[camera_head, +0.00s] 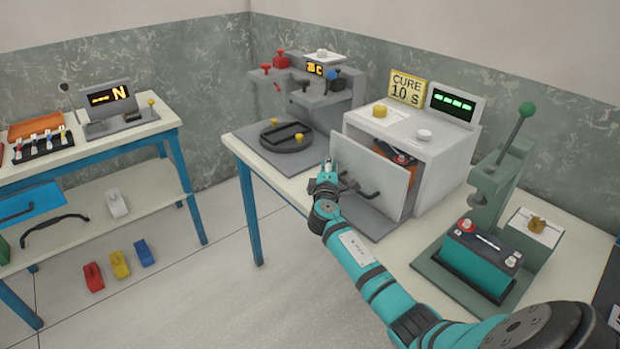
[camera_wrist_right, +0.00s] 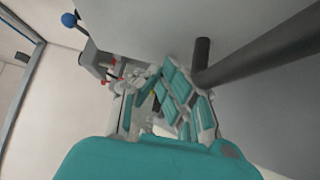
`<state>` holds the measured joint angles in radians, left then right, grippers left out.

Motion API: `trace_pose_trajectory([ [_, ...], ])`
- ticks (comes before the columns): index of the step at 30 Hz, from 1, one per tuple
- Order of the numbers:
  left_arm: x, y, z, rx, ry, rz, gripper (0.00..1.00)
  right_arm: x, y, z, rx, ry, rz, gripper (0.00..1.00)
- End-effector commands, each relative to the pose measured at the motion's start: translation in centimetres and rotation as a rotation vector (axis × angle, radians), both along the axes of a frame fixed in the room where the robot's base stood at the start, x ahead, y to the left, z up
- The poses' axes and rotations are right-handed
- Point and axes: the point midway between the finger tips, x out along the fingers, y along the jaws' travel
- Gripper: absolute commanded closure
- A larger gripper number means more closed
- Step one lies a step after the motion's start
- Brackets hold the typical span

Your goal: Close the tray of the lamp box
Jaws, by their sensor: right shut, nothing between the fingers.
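The lamp box (camera_head: 446,150) is a light grey box with a "CURE 10 S" sign and a green-lit display on top. Its tray is pulled out, so the front panel (camera_head: 380,172) stands away from the box, with a gap behind it. A dark bar handle (camera_head: 358,188) is on the panel's face; it also shows in the right wrist view (camera_wrist_right: 265,48). My right gripper (camera_head: 328,168) is shut and empty in front of the panel's left part, beside the handle. Whether it touches is unclear. A dark and orange object (camera_head: 402,157) shows partly inside the box. My left gripper is out of view.
A green press (camera_head: 497,180) with a teal battery (camera_head: 480,258) stands right of the box. A grey fixture with a round dark ring (camera_head: 286,137) is on the left. Another blue-legged table (camera_head: 100,152) stands farther left, with open floor between.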

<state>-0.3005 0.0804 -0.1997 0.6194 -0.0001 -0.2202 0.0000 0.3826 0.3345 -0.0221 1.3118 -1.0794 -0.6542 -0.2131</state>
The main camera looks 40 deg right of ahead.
Motion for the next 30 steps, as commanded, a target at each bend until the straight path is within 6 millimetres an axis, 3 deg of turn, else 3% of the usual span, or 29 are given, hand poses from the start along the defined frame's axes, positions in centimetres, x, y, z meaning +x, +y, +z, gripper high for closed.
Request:
trace_pose_trajectory([
  [4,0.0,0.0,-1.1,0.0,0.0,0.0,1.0,0.2,-3.3,-0.2,-0.004,0.0,-0.004,1.0],
  [12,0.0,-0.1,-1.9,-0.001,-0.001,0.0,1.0,0.4,-6.3,-0.1,0.0,0.001,-0.002,1.0],
  [30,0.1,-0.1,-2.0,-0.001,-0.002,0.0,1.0,0.5,-7.3,0.3,-0.005,-0.003,-0.006,1.0],
])
